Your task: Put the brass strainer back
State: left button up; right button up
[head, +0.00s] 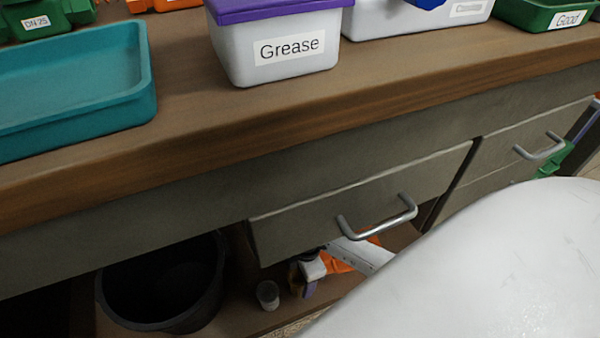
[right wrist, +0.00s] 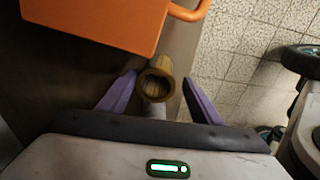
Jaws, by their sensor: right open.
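The brass strainer (right wrist: 157,78), a hollow brass-coloured cylinder with its round opening toward the camera, stands between the spread purple fingers of my right gripper (right wrist: 160,97) in the right wrist view. Gaps show between it and both fingers. In the head view my right gripper (head: 303,289) is low under the bench, below the drawer, and a brass-coloured sliver of the strainer (head: 294,277) shows beside it; most of it is hidden. My left gripper is not in view.
An orange box with a handle (right wrist: 100,18) is close beyond the strainer. A black bucket (head: 165,290) and small grey cup (head: 267,295) stand left of the gripper. A drawer (head: 300,222) overhangs it. The bench above holds a teal tray (head: 140,105) and Grease box (head: 285,75).

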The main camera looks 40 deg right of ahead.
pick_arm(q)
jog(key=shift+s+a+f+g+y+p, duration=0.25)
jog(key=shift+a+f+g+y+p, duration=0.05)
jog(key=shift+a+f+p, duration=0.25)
pick_arm(e)
notch_tip(320, 180, up, 3)
jog(key=shift+d+r, duration=0.1)
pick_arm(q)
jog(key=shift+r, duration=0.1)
